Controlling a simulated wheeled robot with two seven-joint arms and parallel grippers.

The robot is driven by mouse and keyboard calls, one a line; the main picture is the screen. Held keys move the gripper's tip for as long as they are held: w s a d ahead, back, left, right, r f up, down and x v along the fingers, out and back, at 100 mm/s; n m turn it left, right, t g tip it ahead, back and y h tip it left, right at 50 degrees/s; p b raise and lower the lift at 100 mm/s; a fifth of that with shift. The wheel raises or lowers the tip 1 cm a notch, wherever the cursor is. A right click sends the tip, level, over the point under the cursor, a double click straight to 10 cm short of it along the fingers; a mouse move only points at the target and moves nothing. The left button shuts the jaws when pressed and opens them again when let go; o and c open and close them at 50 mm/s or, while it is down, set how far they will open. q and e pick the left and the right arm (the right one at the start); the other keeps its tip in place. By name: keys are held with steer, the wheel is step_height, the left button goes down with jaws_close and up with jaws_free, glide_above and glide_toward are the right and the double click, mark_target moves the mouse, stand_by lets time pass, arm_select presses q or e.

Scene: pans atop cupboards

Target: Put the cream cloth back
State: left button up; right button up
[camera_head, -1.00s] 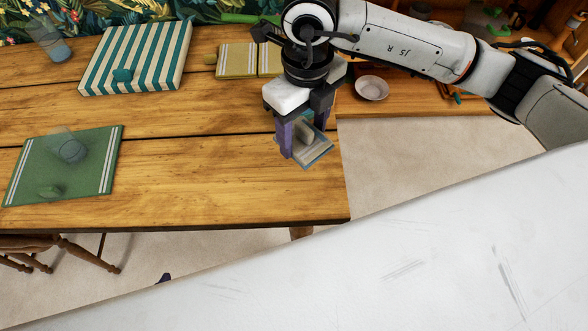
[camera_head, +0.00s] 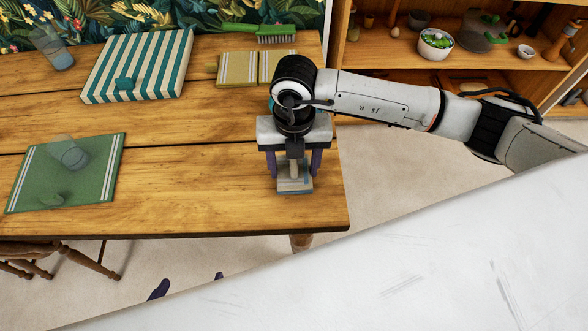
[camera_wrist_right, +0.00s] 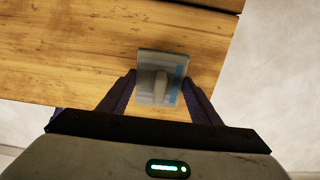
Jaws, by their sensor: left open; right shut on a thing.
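The cream cloth (camera_head: 293,187) is a small flat square with a blue stripe and an upright pale knob on top. My right gripper (camera_head: 295,172) is shut on it over the table's front right corner. In the right wrist view the cloth (camera_wrist_right: 147,62) sits between the fingertips of the right gripper (camera_wrist_right: 162,88), with wood beneath it. I cannot tell whether it touches the table. Only the dark purple fingertips of my left gripper (camera_head: 189,282) show, spread apart below the table's front edge.
The wooden table (camera_head: 215,190) holds a green mat (camera_head: 90,185) with a tilted glass (camera_head: 68,152), a teal-striped cloth (camera_head: 150,60), mustard cloths (camera_head: 238,69) and a green brush (camera_head: 260,32). A shelf (camera_head: 385,60) with bowls stands at back right. The table's middle is clear.

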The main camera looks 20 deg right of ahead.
mark_target(294, 163)
step_height(294, 163, down, 2)
steer(key=shift+f, duration=0.2)
steer(key=shift+f, duration=0.1)
steer(key=shift+f, duration=0.15)
steer(key=o, duration=1.3)
steer(key=shift+r, duration=0.5)
step_height(294, 163, up, 12)
steer(key=shift+f, duration=0.25)
